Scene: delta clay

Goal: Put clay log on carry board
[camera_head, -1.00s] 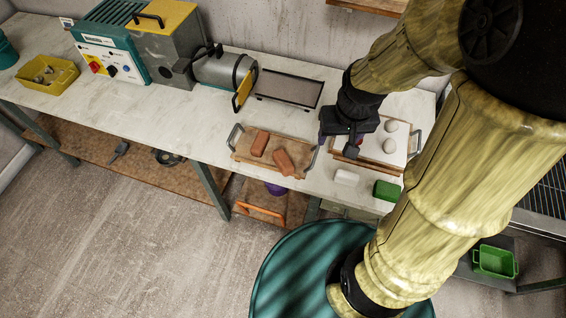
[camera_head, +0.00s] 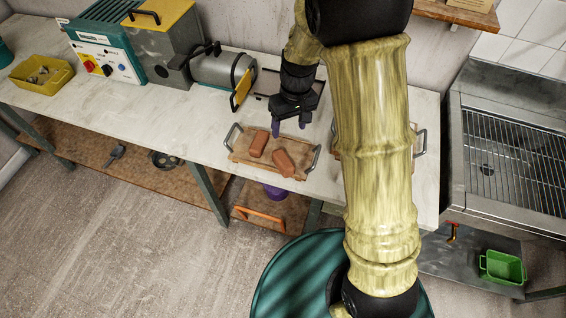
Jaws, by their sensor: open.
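Two reddish-brown clay logs lie on a wooden carry board with metal handles (camera_head: 240,153), one at left (camera_head: 259,143) and one at right (camera_head: 284,163). They lie apart on it. My gripper (camera_head: 289,127) points down over the back part of this board, with its purple-tipped fingers apart and nothing between them. It appears to be above and behind the logs; its exact height is hard to tell. A second board with a handle (camera_head: 421,143) is mostly hidden behind my arm.
A dark tray (camera_head: 262,103) lies behind my gripper, partly covered by it. A grey and teal machine (camera_head: 215,72) and a yellow bin (camera_head: 45,77) stand further left. The bench top (camera_head: 160,118) is clear left of the board. A metal grate sink (camera_head: 515,150) is at right.

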